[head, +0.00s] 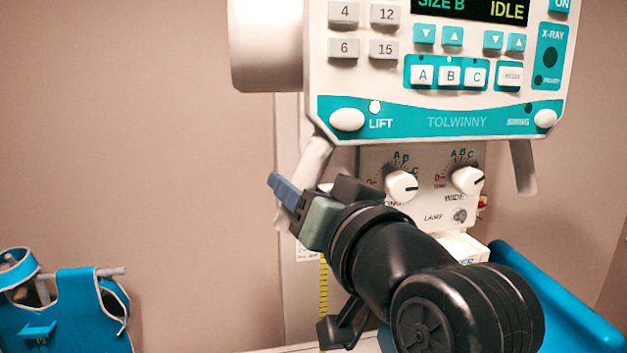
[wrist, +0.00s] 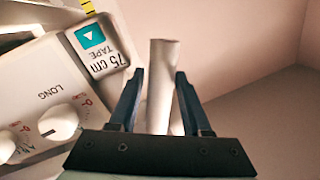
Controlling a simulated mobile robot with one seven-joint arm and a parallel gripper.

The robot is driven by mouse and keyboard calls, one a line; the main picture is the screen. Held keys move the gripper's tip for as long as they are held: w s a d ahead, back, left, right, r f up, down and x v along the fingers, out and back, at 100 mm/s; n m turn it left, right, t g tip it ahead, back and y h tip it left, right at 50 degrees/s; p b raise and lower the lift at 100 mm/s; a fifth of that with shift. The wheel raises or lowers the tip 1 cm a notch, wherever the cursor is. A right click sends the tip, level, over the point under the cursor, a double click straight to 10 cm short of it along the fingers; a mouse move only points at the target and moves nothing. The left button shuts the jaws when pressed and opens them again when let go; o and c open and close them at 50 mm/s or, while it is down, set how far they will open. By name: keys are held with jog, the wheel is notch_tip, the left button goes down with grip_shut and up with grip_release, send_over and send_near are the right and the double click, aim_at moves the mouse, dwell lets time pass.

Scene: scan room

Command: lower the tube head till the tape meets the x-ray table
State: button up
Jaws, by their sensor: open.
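The tube head (head: 440,60) is a white and teal unit with a lit display, buttons and two dials below. Its left handle (head: 305,160) slants down beside my gripper (head: 283,190). In the wrist view the pale handle (wrist: 161,85) stands between the two blue fingers of my gripper (wrist: 158,75), which are apart. I cannot tell whether either finger touches it. The yellow tape (head: 323,290) hangs below the head, behind my arm. The wrist view shows the "75 cm TAPE" housing (wrist: 100,48). Where the tape's lower end meets anything is not clear.
A blue padded surface (head: 560,300) slopes at the lower right, perhaps part of the x-ray table. Blue aprons (head: 75,310) hang on a rail at the lower left. The right handle (head: 523,168) is free. The wall at left is bare.

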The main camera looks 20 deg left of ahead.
grip_shut()
dwell(1.4)
